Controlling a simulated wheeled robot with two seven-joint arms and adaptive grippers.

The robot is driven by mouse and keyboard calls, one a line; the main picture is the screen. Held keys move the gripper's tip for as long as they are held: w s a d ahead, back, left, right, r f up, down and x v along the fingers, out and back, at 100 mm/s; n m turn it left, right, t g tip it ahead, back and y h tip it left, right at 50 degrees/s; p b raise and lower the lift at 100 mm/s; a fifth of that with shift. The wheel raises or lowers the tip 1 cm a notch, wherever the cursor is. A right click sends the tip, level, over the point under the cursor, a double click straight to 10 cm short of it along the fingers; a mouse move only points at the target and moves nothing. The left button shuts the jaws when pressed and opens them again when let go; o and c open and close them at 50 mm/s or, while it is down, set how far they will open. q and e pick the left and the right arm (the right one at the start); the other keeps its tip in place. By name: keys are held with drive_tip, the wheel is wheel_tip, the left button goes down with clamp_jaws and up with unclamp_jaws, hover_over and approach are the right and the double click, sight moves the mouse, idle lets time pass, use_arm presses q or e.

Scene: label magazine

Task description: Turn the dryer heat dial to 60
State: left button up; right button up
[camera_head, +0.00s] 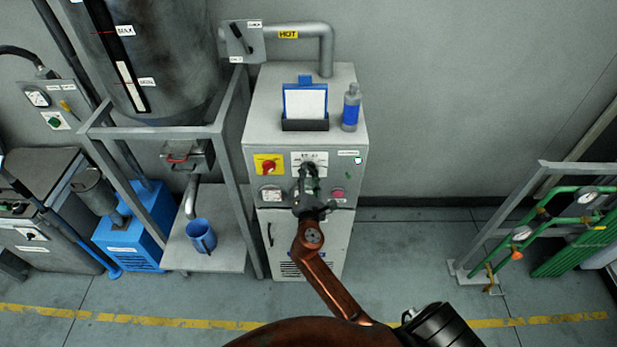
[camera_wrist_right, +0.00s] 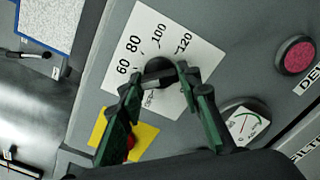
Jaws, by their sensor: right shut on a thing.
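The dryer (camera_head: 263,120) is a grey cabinet against the wall, with controls on its front. Its heat dial (camera_wrist_right: 160,70) is a dark knob on a white plate (camera_wrist_right: 185,45) marked 60, 80, 100 and 120. The plate also shows in the head view (camera_head: 322,158). My right gripper (camera_head: 308,184) reaches up to the dial from the front. In the right wrist view its green fingers (camera_wrist_right: 162,84) are shut on the dial, one on each side. They partly hide the knob, so I cannot tell which number it points to. My left gripper is out of view.
Beside the dial are a red switch on a yellow plate (camera_head: 260,160), a gauge (camera_head: 271,194) and a pink button (camera_head: 338,193). Floor to the right (camera_head: 405,250) is clear.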

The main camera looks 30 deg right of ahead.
drive_tip(key=shift+m+b, duration=1.1)
drive_tip(key=shift+m, duration=1.1)
drive_tip(key=o, duration=1.2)
drive_tip(key=shift+c, duration=0.2)
drive_tip(key=v, duration=0.7)
drive_tip(key=shift+s, duration=0.25)
drive_tip(key=shift+a, duration=0.15)
